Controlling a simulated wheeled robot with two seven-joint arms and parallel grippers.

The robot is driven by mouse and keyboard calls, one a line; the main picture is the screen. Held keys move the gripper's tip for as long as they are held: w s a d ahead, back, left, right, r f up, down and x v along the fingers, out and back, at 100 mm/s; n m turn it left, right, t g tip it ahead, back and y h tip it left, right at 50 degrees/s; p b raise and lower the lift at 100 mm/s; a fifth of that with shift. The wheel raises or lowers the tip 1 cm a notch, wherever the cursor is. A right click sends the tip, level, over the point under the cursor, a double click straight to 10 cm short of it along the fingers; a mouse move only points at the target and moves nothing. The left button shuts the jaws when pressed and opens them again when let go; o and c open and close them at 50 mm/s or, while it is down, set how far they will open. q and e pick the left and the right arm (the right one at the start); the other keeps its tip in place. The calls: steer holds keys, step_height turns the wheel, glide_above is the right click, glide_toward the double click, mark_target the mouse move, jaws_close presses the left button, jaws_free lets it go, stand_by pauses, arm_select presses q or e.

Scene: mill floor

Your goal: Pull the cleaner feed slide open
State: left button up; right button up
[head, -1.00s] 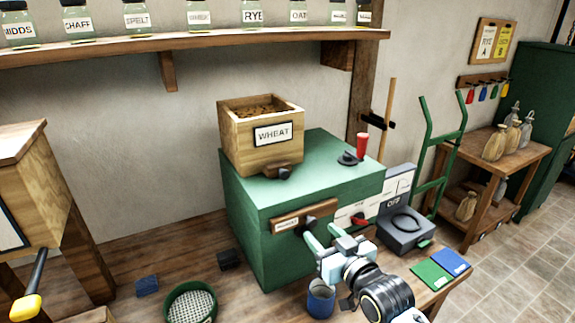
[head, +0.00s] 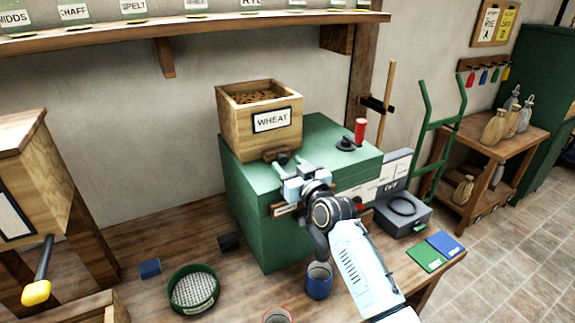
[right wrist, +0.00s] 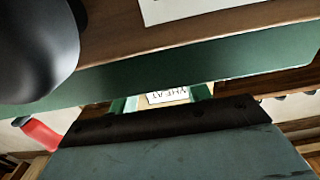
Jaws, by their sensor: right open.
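The wooden feed slide (head: 276,155) with its dark knob sits under the front of the wooden WHEAT box (head: 271,121), on top of the green cleaner (head: 262,243). My right gripper (head: 291,171) is open, in front of and just below this slide. Its fingers partly hide the knob, and I cannot tell whether they touch it. In the right wrist view the WHEAT label (right wrist: 168,96) shows upside down between the fingertips. A big dark knob (right wrist: 35,45) is close to that camera at upper left. My left gripper is out of view.
A red-handled lever (head: 360,131) stands on the cleaner's top, right of the box. A blue cup (head: 319,281) and a green-rimmed sieve (head: 193,289) stand on the bench in front. Green and blue cards (head: 426,257) lie at right.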

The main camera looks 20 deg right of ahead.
steer(key=shift+w+a, duration=0.1)
steer(key=shift+w, duration=0.5)
jaws_close()
